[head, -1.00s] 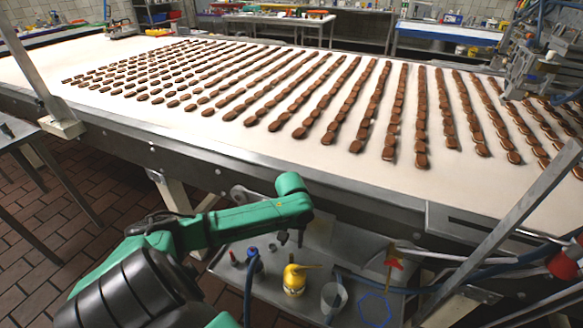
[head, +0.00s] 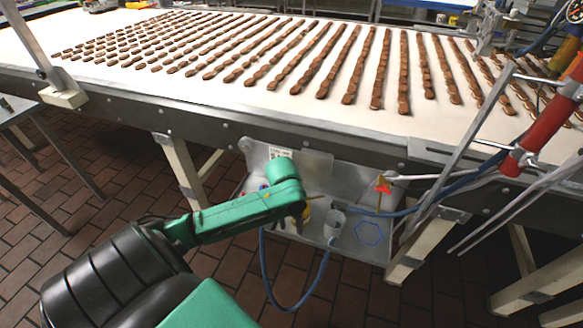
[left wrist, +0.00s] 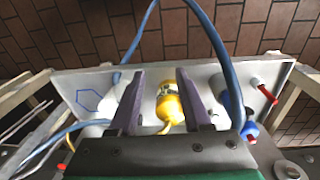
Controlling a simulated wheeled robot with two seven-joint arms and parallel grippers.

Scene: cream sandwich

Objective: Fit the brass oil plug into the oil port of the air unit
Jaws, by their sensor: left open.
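My left gripper (left wrist: 160,72) is open and empty, its two dark fingers pointing over the metal tray. In the head view it is mostly hidden behind my green left arm. A blue part with a hose (left wrist: 235,105), perhaps the air unit, stands on the tray to the right of the fingers. Its oil port cannot be made out. I cannot make out the brass oil plug in any view. My right gripper is not in view.
The metal tray (head: 350,252) hangs below the conveyor (head: 200,100), which carries rows of brown biscuits. A clear cup (head: 334,224) and a blue hexagon (head: 369,233) are on the tray. The blue hose (head: 265,270) loops down in front. Metal bars stand at the right.

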